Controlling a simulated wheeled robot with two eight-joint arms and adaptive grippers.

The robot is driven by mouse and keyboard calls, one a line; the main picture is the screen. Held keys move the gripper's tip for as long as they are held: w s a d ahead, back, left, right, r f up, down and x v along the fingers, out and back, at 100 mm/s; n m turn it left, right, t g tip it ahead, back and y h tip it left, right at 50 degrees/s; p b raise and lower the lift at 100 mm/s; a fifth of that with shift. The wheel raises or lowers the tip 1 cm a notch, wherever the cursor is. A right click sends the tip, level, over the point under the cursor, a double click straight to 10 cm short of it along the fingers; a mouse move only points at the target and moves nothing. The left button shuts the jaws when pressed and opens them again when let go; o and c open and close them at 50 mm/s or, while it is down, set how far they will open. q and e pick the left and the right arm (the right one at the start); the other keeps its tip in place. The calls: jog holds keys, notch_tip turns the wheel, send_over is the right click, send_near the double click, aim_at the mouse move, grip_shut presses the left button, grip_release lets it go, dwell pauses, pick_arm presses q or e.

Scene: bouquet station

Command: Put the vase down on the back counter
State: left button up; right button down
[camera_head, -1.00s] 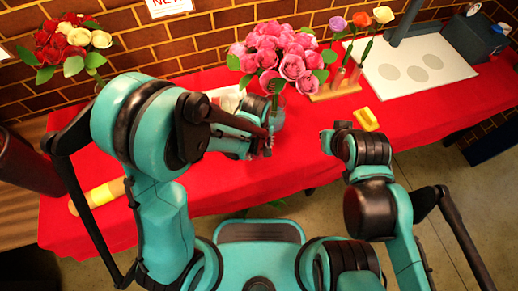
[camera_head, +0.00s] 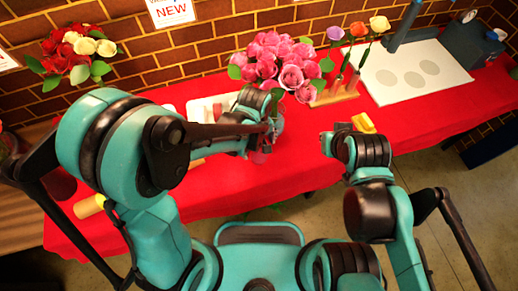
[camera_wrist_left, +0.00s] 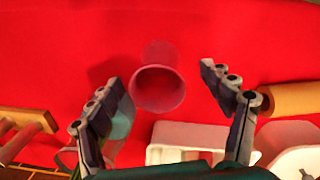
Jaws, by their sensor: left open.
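A pink see-through vase (camera_wrist_left: 158,93) stands upright on the red-covered counter in the left wrist view, between and beyond my left gripper's fingers. My left gripper (camera_wrist_left: 170,108) is open, its fingers on either side of this vase with visible gaps. In the head view my left gripper (camera_head: 270,132) is over the counter, in front of a bouquet of pink roses (camera_head: 275,62), whose clear glass is partly hidden behind it. My right gripper (camera_head: 328,142) is at the counter's front part; its fingers are too small to judge.
A white tray (camera_wrist_left: 180,135) lies near the vase. A wooden flower rack (camera_head: 338,94), a yellow block (camera_head: 363,123) and a white board (camera_head: 412,70) are to the right. A yellow roll (camera_head: 90,206) and a red-and-white bouquet (camera_head: 78,50) are at left. The front middle cloth is clear.

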pick_arm(q)
notch_tip(320, 180, up, 6)
jog(key=p, duration=0.2)
jog(key=s+a+r+m+t, duration=0.2)
jog(key=a+r+m+t, duration=0.1)
jog(key=a+r, duration=0.3)
jog(key=s+a+r+m+t, duration=0.3)
jog(key=a+r, duration=0.3)
jog(key=a, duration=0.5)
jog(key=shift+s+a+m+t, duration=0.2)
jog(key=shift+a+m+t, duration=0.1)
jog(key=shift+t, duration=0.2)
jog(key=shift+d+r, duration=0.1)
